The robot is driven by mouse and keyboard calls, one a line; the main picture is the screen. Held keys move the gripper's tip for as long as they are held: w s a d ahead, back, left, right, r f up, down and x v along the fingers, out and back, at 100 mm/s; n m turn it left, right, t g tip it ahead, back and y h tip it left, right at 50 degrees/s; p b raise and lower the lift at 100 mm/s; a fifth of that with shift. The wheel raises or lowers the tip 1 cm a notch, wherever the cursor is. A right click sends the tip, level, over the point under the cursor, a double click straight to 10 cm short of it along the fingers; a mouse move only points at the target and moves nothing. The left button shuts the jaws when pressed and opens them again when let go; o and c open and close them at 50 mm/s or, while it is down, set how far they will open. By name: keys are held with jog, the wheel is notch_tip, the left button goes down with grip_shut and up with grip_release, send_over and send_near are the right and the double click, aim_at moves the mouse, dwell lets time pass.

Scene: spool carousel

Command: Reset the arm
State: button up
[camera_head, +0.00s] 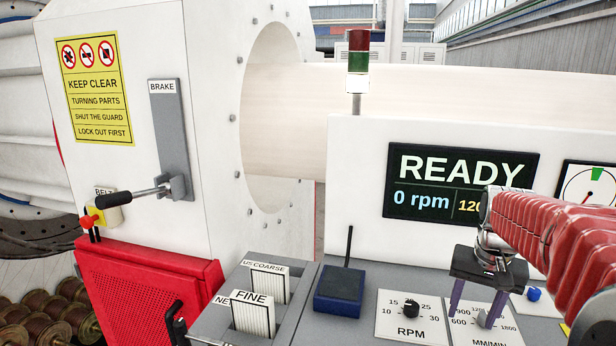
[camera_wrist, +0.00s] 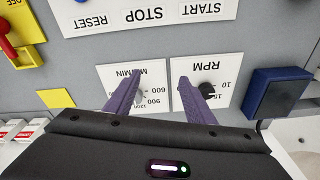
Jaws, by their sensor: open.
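My gripper (camera_head: 470,306) is at the right of the head view, over the console's MM/MIN knob (camera_head: 483,319), at the end of my red-sleeved arm. In the wrist view its two purple fingers are apart with nothing held between them. The MM/MIN knob (camera_wrist: 139,98) is partly hidden by the left finger there. The RPM knob (camera_wrist: 207,90) is close to the right finger's tip; I cannot tell whether they touch.
The console display (camera_head: 462,184) reads READY and 0 rpm. A blue block (camera_head: 340,289) stands on the console, left of the RPM dial (camera_head: 411,308). Card holders (camera_head: 253,312) and the brake lever (camera_head: 135,197) are further left. A red lever (camera_wrist: 10,47) shows in the wrist view.

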jog(key=s+a+n+t, duration=0.4)
jog(key=s+a+n, duration=0.1)
jog(key=s+a, duration=1.3)
jog(key=shift+s+r+n+y, duration=0.3)
jog(key=shift+s+n, duration=0.1)
jog(key=shift+s, duration=0.1)
jog(key=shift+a, duration=0.1)
dwell(2.3)
